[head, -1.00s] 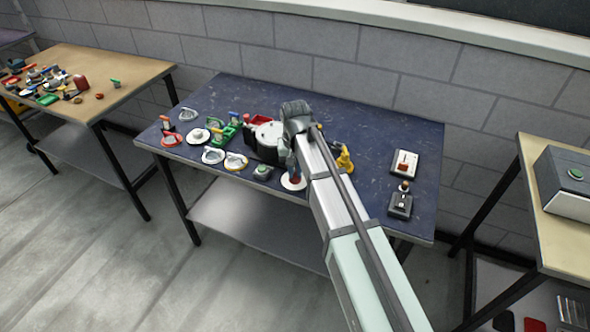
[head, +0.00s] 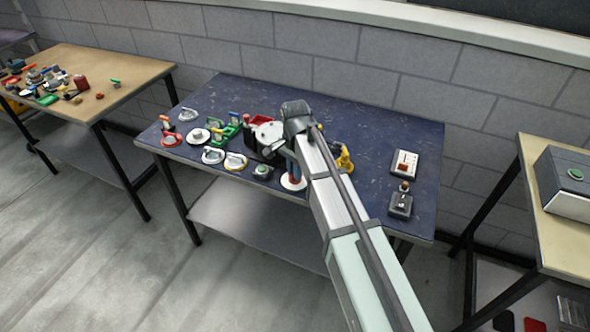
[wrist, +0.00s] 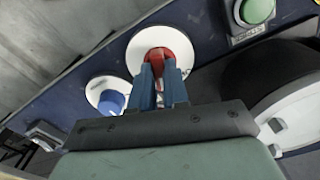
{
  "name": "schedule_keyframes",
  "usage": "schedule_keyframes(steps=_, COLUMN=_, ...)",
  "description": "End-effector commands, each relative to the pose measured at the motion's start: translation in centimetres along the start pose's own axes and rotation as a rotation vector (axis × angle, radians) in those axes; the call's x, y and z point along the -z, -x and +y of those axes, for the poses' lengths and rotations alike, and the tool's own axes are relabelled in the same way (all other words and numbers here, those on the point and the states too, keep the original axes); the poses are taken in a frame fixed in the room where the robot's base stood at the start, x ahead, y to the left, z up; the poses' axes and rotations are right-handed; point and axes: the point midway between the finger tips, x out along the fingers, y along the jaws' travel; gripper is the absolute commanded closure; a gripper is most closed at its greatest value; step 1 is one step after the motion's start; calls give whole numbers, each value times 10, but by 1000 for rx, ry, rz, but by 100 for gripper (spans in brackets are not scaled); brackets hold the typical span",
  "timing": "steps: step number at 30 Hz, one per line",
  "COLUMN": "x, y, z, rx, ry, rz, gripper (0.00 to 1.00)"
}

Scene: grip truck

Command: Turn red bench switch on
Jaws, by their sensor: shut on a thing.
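The red switch (wrist: 160,55) sits on a round white base (wrist: 134,50) at the front edge of the dark blue bench. My gripper (wrist: 160,78) points down onto it, and its two blue fingers are shut on the red part. In the head view my gripper (head: 292,166) stands over the white base (head: 291,184), with a little red showing between the fingertips and the base. The fingers hide part of the switch, and I cannot tell its exact setting.
In the wrist view a blue knob on a white disc (wrist: 113,101) stands close to the left, and a green button (wrist: 256,9) at the upper right. A large dark and white round thing (wrist: 298,112) is close on the right. The bench's (head: 350,110) back right is clear.

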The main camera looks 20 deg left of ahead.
Motion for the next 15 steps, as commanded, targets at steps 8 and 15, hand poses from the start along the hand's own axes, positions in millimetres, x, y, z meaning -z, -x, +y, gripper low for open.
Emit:
schedule_keyframes(steps=8, x=0, y=0, z=0, rx=1, ry=-140, rz=0, gripper=100)
schedule_keyframes(steps=15, x=0, y=0, z=0, rx=1, ry=-190, rz=0, gripper=100)
